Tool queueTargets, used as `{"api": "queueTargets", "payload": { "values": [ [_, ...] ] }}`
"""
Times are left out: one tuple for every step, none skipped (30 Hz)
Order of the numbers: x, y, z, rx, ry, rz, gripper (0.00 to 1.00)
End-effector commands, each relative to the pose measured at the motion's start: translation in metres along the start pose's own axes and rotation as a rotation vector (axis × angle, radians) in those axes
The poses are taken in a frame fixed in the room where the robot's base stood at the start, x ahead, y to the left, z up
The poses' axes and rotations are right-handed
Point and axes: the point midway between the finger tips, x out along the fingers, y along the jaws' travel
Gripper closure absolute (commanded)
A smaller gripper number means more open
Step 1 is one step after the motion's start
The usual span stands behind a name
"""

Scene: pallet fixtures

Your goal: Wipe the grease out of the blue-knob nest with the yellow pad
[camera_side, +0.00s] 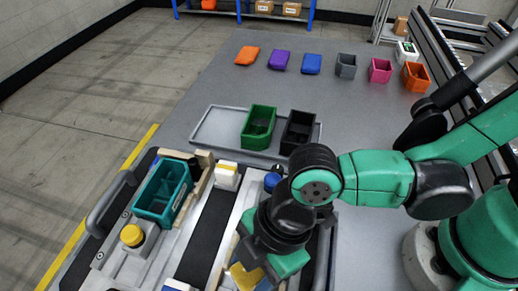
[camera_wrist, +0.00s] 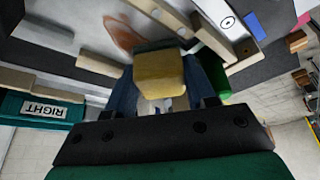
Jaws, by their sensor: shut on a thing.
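My gripper (camera_side: 264,266) is shut on the yellow pad (camera_side: 245,277), low over the fixture at the front of the side view. In the wrist view the pad (camera_wrist: 158,75) sits between the fingers. The blue knob (camera_side: 272,182) stands on the fixture, just behind my wrist. The nest beside it is mostly hidden by my arm in the side view. A reddish-brown grease smear (camera_wrist: 122,34) shows on the pale nest floor in the wrist view, just beyond the pad. I cannot tell whether the pad touches the floor.
A teal bin (camera_side: 158,218) sits in the left nest near a yellow knob (camera_side: 132,236); its RIGHT label (camera_wrist: 43,109) shows in the wrist view. A white block (camera_side: 227,175) stands between the nests. A grey tray (camera_side: 205,127) holds green (camera_side: 258,140) and black (camera_side: 298,145) bins behind.

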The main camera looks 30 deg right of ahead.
Motion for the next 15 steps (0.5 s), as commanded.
{"api": "queueTargets", "payload": {
  "values": [
    [0.001,-0.003,-0.002,-0.003,-0.001,-0.004,0.93],
    [0.002,-0.004,-0.002,-0.002,-0.001,-0.004,0.93],
    [0.002,-0.004,-0.003,-0.002,-0.001,-0.005,0.93],
    [0.001,-0.004,-0.003,-0.002,-0.001,-0.005,0.93],
    [0.000,-0.004,-0.003,-0.001,-0.001,-0.005,0.93],
    [0.000,-0.004,-0.003,-0.001,-0.001,-0.004,0.93],
    [0.000,-0.003,-0.003,0.000,-0.001,-0.004,0.93],
    [-0.001,-0.003,-0.002,0.001,-0.001,-0.004,0.93],
    [-0.001,-0.001,0.000,0.002,-0.001,-0.003,0.93],
    [-0.002,0.001,0.002,0.002,0.000,-0.003,0.93],
    [-0.002,0.003,0.004,0.003,0.000,-0.003,0.93],
    [-0.003,0.006,0.007,0.004,0.000,-0.002,0.93],
    [-0.004,0.008,0.009,0.004,0.000,-0.002,0.93],
    [-0.004,0.010,0.011,0.004,0.000,-0.002,0.93],
    [-0.005,0.013,0.014,0.004,-0.001,-0.002,0.93]
  ]
}}
